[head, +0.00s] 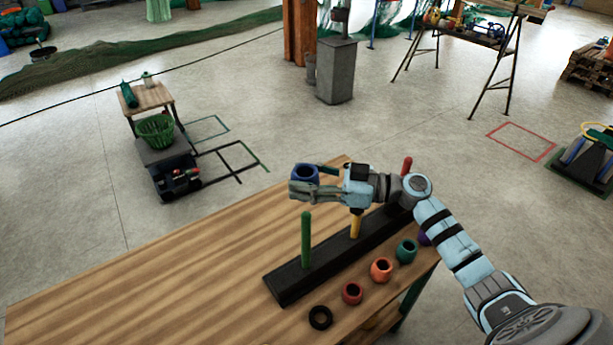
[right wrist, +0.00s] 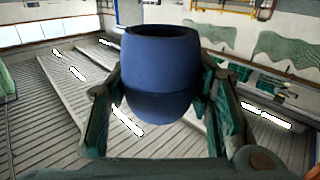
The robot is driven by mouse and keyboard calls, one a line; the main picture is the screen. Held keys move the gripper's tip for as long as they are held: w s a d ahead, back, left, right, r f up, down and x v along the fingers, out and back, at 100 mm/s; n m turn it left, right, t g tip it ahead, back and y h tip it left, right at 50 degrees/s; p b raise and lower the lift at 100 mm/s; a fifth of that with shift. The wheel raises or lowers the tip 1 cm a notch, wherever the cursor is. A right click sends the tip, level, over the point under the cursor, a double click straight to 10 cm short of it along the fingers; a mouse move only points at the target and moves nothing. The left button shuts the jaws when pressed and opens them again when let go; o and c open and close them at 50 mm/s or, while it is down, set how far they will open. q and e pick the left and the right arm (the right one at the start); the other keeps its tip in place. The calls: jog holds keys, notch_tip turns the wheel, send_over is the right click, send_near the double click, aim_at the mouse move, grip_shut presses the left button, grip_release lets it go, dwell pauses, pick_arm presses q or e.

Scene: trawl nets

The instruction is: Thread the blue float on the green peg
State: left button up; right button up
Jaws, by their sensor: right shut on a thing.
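The blue float (head: 305,174) is a short barrel-shaped ring with a hole through it. My right gripper (head: 318,186) is shut on it and holds it up, hole facing upward, above the table. In the right wrist view the blue float (right wrist: 160,75) sits between both fingers. The green peg (head: 306,238) stands upright near the left end of a black base (head: 330,258). In the head view the float appears just above the green peg's top, apart from it. Its exact alignment over the peg cannot be told. My left gripper is not in view.
A yellow peg (head: 356,224) and a red peg (head: 407,165) stand on the same base. Along its front lie a black ring (head: 320,317), a red float (head: 352,293), an orange float (head: 381,270) and a teal float (head: 406,250). The wooden table (head: 180,270) is clear at left.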

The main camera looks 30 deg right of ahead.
aim_at(310, 214)
jog(key=shift+f+b, duration=0.8)
jog(key=shift+f, duration=0.1)
jog(key=f+b, duration=0.2)
jog(key=b, duration=0.1)
jog(key=shift+s+f+b, duration=0.3)
jog(key=shift+s, duration=0.05)
jog(key=shift+w+f+b, duration=0.1)
jog(key=shift+f+b, duration=0.55)
jog(key=shift+f, duration=0.5)
jog(key=shift+f+b, duration=0.9)
jog(key=shift+f, duration=0.85)
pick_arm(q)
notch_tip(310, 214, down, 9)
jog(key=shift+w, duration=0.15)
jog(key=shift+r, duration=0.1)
pick_arm(e)
jog(key=o, duration=1.3)
